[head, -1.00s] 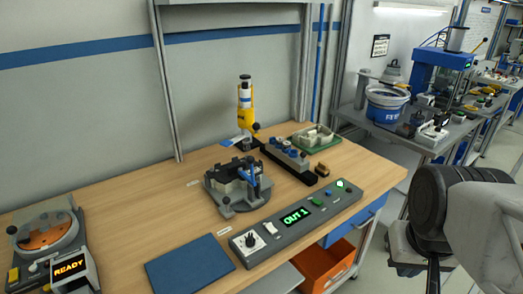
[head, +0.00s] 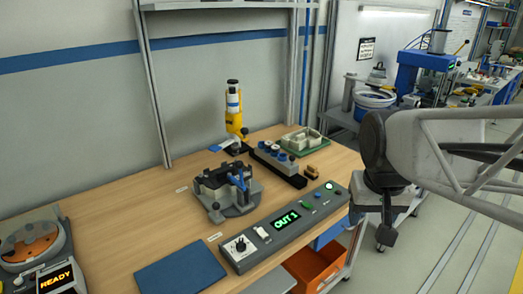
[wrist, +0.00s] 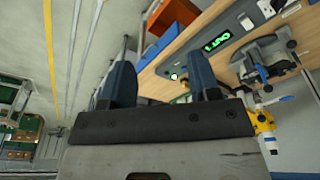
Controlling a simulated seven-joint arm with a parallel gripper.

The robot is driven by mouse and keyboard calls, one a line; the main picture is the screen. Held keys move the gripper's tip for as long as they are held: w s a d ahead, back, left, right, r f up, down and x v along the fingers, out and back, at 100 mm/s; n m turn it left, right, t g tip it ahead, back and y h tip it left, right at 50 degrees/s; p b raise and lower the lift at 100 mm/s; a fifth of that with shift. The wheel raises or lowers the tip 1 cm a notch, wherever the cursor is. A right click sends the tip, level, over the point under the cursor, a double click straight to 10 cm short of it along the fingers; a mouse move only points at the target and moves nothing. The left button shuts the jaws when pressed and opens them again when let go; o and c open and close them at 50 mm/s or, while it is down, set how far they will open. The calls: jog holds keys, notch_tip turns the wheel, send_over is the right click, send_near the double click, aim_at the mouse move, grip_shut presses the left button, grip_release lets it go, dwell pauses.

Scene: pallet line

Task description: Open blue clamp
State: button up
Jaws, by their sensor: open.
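The blue clamp (head: 238,181) is a blue lever on a grey fixture (head: 225,205) in the middle of the bench. The fixture also carries black and grey clamp parts around a workpiece. In the wrist view the fixture (wrist: 258,62) appears at the upper right with its blue lever. My gripper (head: 385,235) is right of the bench's right end in the head view, well apart from the clamp. In the wrist view its two blue-grey fingers (wrist: 161,80) stand wide apart with nothing between them.
A control box (head: 290,225) reads OUT 1 in front of the fixture. A blue mat (head: 180,270) lies at the front. An orange bin (head: 315,268) sits below.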

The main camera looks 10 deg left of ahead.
jog(key=w+a+r, duration=0.1)
jog(key=w+a, duration=0.6)
jog(key=w, duration=0.4)
jog(key=n+g+h, duration=0.2)
send_over(241, 162)
jog(key=a, duration=0.1)
notch_tip(241, 162, down, 7)
jog(key=shift+s+f, duration=0.1)
jog(key=shift+s, duration=0.05)
jog(key=shift+w+a+f, duration=0.15)
jog(key=shift+w+a, duration=0.05)
jog(key=shift+a, duration=0.25)
jog(key=shift+f, duration=0.1)
jog(key=shift+w+d+f, duration=0.1)
jog(key=shift+d+f, duration=0.15)
jog(key=shift+f, duration=1)
jog(key=shift+d+f, duration=0.3)
jog(key=shift+f, duration=0.95)
jog(key=shift+w+d+f, duration=0.1)
jog(key=shift+d+f, duration=0.15)
jog(key=shift+f, duration=1)
grip_shut()
